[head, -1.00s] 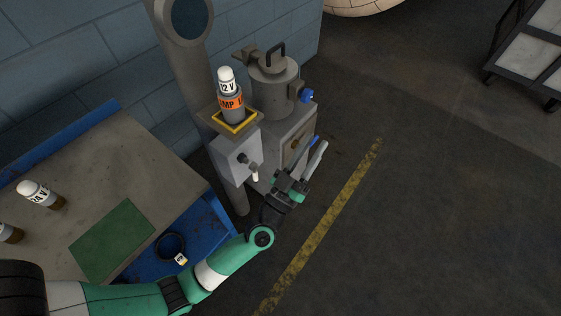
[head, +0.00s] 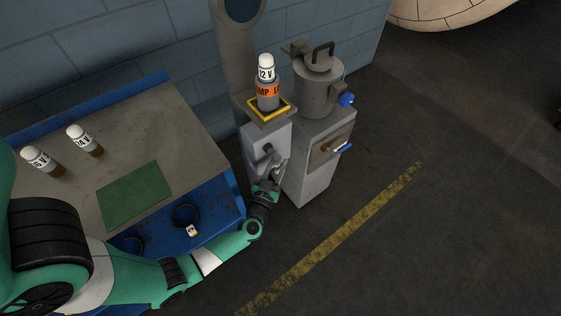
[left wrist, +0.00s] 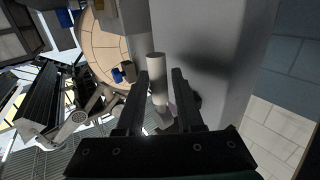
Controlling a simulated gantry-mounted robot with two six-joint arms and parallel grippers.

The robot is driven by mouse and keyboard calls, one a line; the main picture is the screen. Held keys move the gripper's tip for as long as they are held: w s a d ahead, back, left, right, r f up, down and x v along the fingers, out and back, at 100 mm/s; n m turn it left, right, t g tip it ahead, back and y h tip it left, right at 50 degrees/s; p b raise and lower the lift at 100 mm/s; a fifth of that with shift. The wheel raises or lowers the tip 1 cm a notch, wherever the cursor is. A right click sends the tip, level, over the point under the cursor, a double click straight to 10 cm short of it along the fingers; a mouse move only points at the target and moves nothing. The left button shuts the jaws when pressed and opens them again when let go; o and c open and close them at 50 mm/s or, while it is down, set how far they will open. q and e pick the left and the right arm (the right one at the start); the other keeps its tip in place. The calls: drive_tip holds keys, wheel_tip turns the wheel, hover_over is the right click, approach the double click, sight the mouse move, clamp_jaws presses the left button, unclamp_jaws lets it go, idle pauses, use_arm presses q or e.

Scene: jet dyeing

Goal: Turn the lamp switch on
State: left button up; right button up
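The lamp switch is a grey box (head: 258,138) on the post, below the lamp stand. Its white lever (left wrist: 157,72) shows in the left wrist view between my left gripper's fingers. My left gripper (head: 274,168) is in front of the box and partly hides the lever in the head view. In the left wrist view the fingers (left wrist: 160,88) are apart, one on each side of the lever; whether either touches it I cannot tell. The lamp (head: 267,84), labelled 12 V with an orange band, stands upright in a yellow-edged holder (head: 284,110). My right gripper is out of view.
A grey cabinet (head: 311,180) with a lidded pot (head: 318,87) and blue knob (head: 347,100) stands close right. At left, a workbench (head: 185,120) carries two bottle-like lamps (head: 84,139) and a green mat (head: 134,196). The floor at right is open.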

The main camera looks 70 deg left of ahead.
use_arm(q)
drive_tip(key=shift+b+x, duration=0.3)
drive_tip(key=shift+x, duration=1.1)
drive_tip(key=shift+d, duration=0.1)
clamp_jaws()
